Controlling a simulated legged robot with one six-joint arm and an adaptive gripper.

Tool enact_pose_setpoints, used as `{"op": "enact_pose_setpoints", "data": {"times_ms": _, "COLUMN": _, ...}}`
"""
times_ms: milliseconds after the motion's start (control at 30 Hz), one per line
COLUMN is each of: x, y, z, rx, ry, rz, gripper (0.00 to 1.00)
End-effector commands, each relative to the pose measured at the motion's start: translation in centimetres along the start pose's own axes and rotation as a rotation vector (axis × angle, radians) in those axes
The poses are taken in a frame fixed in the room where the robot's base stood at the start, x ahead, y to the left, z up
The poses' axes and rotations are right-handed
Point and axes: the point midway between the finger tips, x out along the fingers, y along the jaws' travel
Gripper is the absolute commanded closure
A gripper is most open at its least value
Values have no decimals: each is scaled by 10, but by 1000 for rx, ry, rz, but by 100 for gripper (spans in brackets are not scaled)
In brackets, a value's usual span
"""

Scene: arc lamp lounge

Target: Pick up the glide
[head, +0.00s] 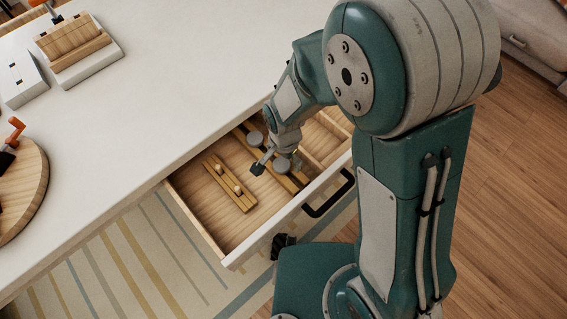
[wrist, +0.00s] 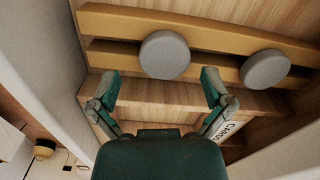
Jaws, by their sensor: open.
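Two round grey discs that look like glides sit on wooden rails in the open drawer. In the wrist view one glide (wrist: 165,54) is just beyond the gap between my fingertips, and the other glide (wrist: 265,68) is to the right. In the head view they show as a grey disc (head: 255,138) and a second one (head: 283,164) beside my gripper. My gripper (wrist: 162,88) is open and empty, pointing down into the drawer; it also shows in the head view (head: 274,166). I cannot tell the exact height gap.
The drawer (head: 240,250) has pale walls and a black handle (head: 329,195). A wooden strip with two pegs (head: 231,184) lies on its floor. A wooden divider and a partly hidden label (wrist: 230,131) are near my fingers. The white countertop (head: 170,90) is mostly clear beside the drawer.

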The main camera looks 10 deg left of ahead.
Motion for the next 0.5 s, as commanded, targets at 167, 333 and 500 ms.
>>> {"op": "enact_pose_setpoints", "data": {"times_ms": 167, "x": 17, "y": -1, "z": 1, "rx": -2, "ry": 0, "rz": 1, "gripper": 0}}
{"op": "enact_pose_setpoints", "data": {"times_ms": 333, "x": 18, "y": -1, "z": 1, "rx": -2, "ry": 1, "rz": 0, "gripper": 0}}
{"op": "enact_pose_setpoints", "data": {"times_ms": 500, "x": 18, "y": 0, "z": 0, "rx": -1, "ry": 0, "rz": -2, "gripper": 41}}
